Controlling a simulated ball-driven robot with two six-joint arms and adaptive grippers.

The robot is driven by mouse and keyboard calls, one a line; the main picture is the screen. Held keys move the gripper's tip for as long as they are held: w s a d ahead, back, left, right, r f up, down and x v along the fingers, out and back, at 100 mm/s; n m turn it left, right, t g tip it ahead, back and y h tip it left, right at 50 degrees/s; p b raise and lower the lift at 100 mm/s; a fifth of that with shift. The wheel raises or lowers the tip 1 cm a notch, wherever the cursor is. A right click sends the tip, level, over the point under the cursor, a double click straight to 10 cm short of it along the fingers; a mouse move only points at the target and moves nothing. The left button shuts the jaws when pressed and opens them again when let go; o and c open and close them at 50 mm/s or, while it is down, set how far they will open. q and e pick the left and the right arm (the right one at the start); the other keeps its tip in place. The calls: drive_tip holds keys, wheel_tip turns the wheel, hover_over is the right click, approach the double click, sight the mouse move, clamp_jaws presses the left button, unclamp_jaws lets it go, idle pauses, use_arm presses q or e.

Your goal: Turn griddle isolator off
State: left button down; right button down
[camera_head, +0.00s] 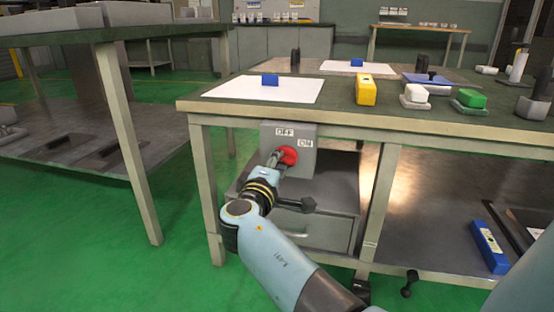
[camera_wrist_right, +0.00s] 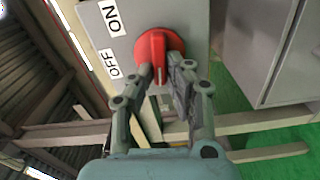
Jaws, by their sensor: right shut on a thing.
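The isolator is a grey box (camera_head: 302,160) fixed under the front edge of the workbench, with a red rotary knob (camera_head: 289,155) on its face. It carries an OFF label (camera_head: 285,132) and an ON label (camera_head: 305,143). My right gripper (camera_head: 276,160) reaches up to the knob. In the right wrist view, its fingers (camera_wrist_right: 165,85) are closed around the raised grip of the red knob (camera_wrist_right: 157,45). The OFF label (camera_wrist_right: 114,63) and ON label (camera_wrist_right: 111,18) show left of the knob there. Which label the knob points to is unclear. My left gripper is not in view.
The workbench (camera_head: 340,115) holds white sheets (camera_head: 235,91), a yellow block (camera_head: 366,90) and a green-topped block (camera_head: 470,98). A grey drawer unit (camera_head: 325,232) stands below the isolator. A table leg (camera_head: 207,190) is close left. Green floor between the benches is clear.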

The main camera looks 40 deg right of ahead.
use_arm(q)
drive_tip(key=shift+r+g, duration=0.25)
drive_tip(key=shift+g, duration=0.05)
use_arm(e)
drive_tip(key=shift+f+n, duration=0.1)
drive_tip(key=shift+n, duration=0.7)
drive_tip(key=shift+f, duration=0.1)
drive_tip(key=c, duration=1.3)
unclamp_jaws()
drive_tip(key=shift+a, duration=0.1)
